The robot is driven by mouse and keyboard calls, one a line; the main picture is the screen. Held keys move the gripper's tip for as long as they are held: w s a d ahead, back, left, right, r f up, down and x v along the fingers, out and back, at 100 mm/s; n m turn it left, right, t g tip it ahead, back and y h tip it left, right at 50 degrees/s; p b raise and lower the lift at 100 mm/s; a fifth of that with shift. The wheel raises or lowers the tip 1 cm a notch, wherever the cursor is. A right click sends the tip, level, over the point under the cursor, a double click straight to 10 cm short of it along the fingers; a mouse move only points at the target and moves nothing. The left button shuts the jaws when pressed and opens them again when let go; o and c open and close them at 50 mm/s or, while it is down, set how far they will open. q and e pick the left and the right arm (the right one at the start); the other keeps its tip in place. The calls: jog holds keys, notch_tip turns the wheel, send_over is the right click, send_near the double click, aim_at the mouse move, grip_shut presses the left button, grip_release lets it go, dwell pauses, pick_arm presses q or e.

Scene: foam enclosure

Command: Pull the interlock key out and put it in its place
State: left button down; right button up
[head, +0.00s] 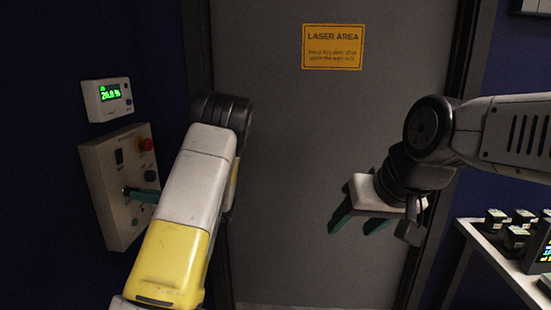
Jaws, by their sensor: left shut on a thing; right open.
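The pale control box (112,222) is on the dark wall at the left, with a red button (146,145) near its top and dark switches. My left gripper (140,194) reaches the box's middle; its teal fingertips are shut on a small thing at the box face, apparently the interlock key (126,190). The key is mostly hidden, and I cannot tell whether it is still in its lock. My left forearm hides the gripper's body. My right gripper (354,226) is open and empty in front of the door, fingers pointing down and left.
A grey door (300,180) with a yellow "LASER AREA" sign (333,47) fills the middle. A wall display (107,98) reading about 20.0 % hangs above the box. At the right, a white table (483,250) holds several small dark blocks (515,236) and a screen device (541,252).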

pick_arm(q)
jog(key=shift+d, duration=0.15)
jog(key=shift+s+d+f, duration=0.1)
jog(key=shift+d+f, duration=0.1)
jog(key=shift+d, duration=1.2)
jog(key=shift+s+d+f, duration=0.1)
jog(key=shift+d+f, duration=0.1)
jog(key=shift+d, duration=1.2)
